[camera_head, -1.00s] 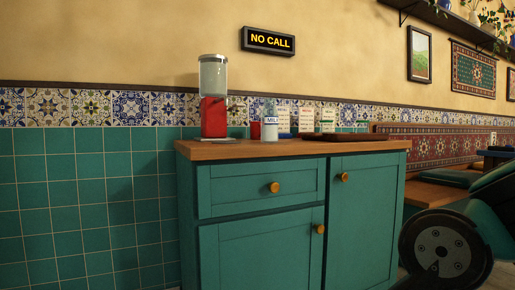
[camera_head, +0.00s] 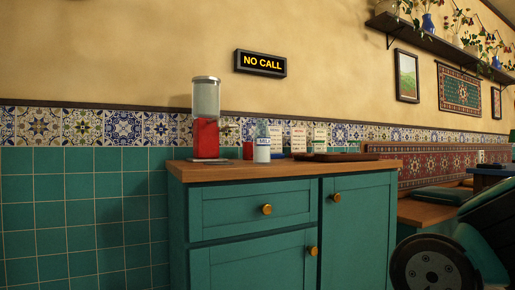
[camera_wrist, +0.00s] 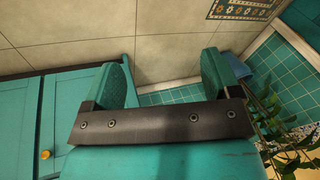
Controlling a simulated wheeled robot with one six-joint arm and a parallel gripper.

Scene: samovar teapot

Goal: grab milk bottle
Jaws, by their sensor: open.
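The milk bottle (camera_head: 263,143) is a small clear bottle with a white "MILK" label. In the head view, part of my arm shows at the lower right, well to the right of the bottle.
A red dispenser with a clear top (camera_head: 206,115) stands left of the bottle. A red cup (camera_head: 248,151) is close beside the bottle. White cards (camera_head: 298,138) and a dark tray (camera_head: 335,157) are to its right. Leafy plants (camera_wrist: 285,125) show right in the wrist view.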

